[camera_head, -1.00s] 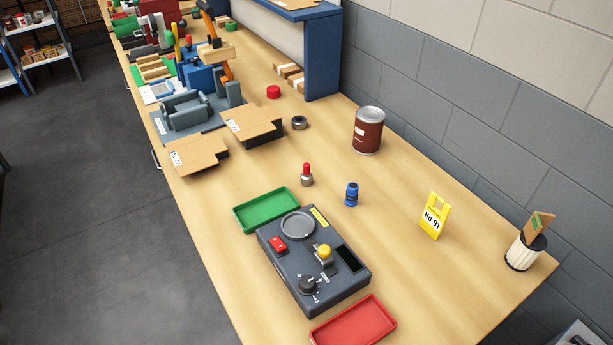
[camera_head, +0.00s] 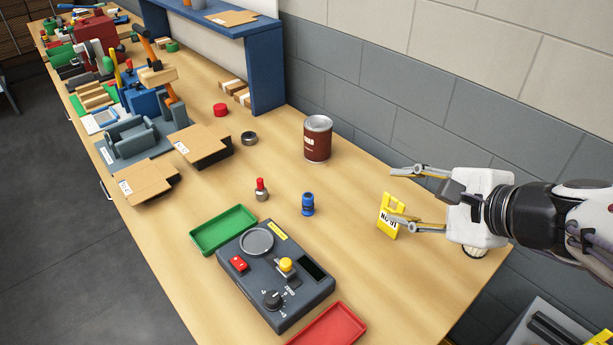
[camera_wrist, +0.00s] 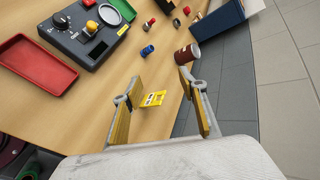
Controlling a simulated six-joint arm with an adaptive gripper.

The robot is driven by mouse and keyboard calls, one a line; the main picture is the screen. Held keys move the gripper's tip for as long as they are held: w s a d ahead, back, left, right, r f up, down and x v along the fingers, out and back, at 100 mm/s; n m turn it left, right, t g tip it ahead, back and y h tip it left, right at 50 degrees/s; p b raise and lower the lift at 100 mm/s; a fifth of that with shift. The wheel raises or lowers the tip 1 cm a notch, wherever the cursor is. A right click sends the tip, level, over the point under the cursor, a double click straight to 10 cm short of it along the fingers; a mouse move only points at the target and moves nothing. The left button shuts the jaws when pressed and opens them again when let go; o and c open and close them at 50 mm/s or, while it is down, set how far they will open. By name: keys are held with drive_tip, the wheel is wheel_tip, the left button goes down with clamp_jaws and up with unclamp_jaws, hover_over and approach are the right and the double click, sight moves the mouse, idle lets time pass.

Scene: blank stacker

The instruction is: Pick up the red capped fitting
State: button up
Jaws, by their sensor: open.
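The red capped fitting (camera_head: 261,189) stands upright on the bench, a red top on a grey metal base, behind the green tray. It also shows small in the wrist view (camera_wrist: 149,24). My gripper (camera_head: 402,197) is open and empty at the right of the bench, well to the right of the fitting. One finger appears in front of the yellow No 91 tag (camera_head: 390,216). In the wrist view the tag shows between my fingers (camera_wrist: 158,103), beyond them. I cannot tell whether a finger touches it.
A blue fitting (camera_head: 308,204) stands between the red capped fitting and my gripper. A brown can (camera_head: 317,139) stands behind. A grey control box (camera_head: 275,275), green tray (camera_head: 224,230) and red tray (camera_head: 330,328) lie in front. Cardboard pieces (camera_head: 201,146) lie to the left.

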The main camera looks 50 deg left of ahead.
drive_tip(key=s+a+f+m+y, duration=0.1)
drive_tip(key=a+f+m, duration=0.45)
drive_tip(key=a, duration=0.75)
drive_tip(key=a+f+m+y, duration=0.1)
drive_tip(key=a+f+m, duration=0.3)
drive_tip(key=a+f, duration=0.55)
drive_tip(key=m, duration=0.4)
approach(262, 190)
drive_tip(key=x, duration=0.3)
drive_tip(key=shift+w+n, duration=0.25)
drive_tip(key=shift+a, duration=0.15)
drive_tip(key=shift+x, duration=1.2)
drive_tip(key=shift+f, duration=0.1)
drive_tip(key=shift+s+x, duration=0.1)
drive_tip(key=shift+x, duration=1.15)
drive_tip(key=shift+s+x, duration=0.15)
drive_tip(key=shift+x, duration=1.15)
drive_tip(key=shift+w, duration=0.1)
